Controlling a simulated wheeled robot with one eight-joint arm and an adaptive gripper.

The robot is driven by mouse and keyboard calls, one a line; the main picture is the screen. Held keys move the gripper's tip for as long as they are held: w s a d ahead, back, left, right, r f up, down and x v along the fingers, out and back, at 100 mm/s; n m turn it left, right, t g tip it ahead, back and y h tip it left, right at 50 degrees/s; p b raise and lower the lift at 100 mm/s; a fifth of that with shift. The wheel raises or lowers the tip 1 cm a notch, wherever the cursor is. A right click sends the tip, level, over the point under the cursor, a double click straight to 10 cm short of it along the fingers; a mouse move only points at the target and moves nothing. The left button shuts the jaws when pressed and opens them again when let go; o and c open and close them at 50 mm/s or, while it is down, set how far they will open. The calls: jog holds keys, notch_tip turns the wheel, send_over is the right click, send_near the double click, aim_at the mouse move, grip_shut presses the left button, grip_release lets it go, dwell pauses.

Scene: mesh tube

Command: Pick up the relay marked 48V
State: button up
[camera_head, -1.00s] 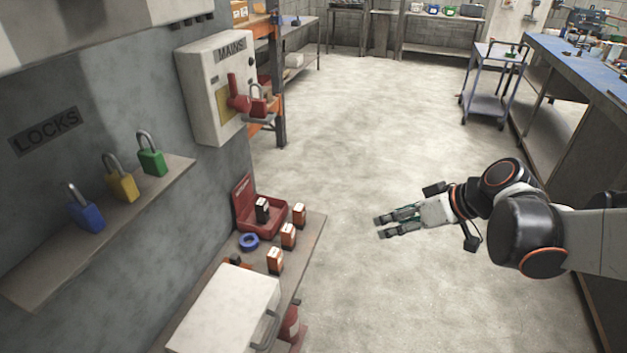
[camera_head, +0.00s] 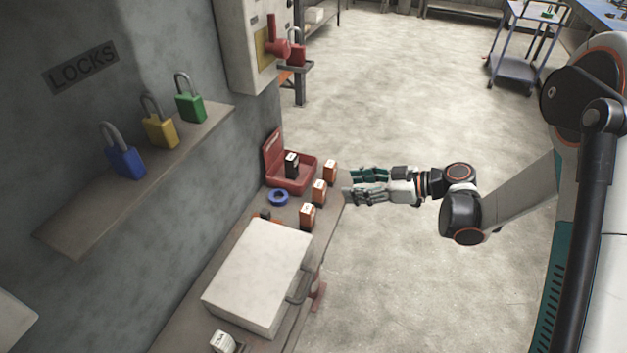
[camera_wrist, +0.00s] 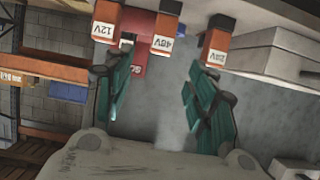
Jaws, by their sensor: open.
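The relay marked 48V (camera_wrist: 167,34), an orange block with a white label and dark end, stands between two similar relays in the wrist view. By that order it is the middle orange relay (camera_head: 319,191) on the shelf in the head view. The relay marked 12V (camera_wrist: 106,24) is to its left in the wrist view, and another relay (camera_wrist: 216,44), its label seemingly 24V, to its right. My gripper (camera_head: 350,181) is open and empty, just right of the relays. In the wrist view its teal fingers (camera_wrist: 166,72) lie either side of the 48V relay's direction, apart from it.
A red open box (camera_head: 292,187) holds a black relay (camera_head: 291,164). A blue tape ring (camera_head: 278,198) and white case (camera_head: 258,272) share the shelf. Padlocks (camera_head: 160,132) stand on the wall ledge (camera_head: 100,208). Open floor (camera_head: 410,110) lies to the right.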

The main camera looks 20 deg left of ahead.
aim_at(322, 185)
jog(key=b+x, duration=0.1)
jog(key=x, duration=0.4)
jog(key=shift+w+a+f, duration=0.1)
jog(key=shift+a+f, duration=0.1)
jog(key=shift+a, duration=0.15)
jog(key=shift+r+b+x, duration=0.15)
jog(key=shift+b+x, duration=0.55)
jog(key=shift+x, duration=0.65)
jog(key=shift+r+b+x, duration=0.1)
jog(key=shift+b+x, duration=0.6)
jog(key=shift+x, duration=0.6)
jog(key=shift+s+a, duration=0.1)
jog(key=shift+s, duration=0.1)
jog(key=c, duration=1.2)
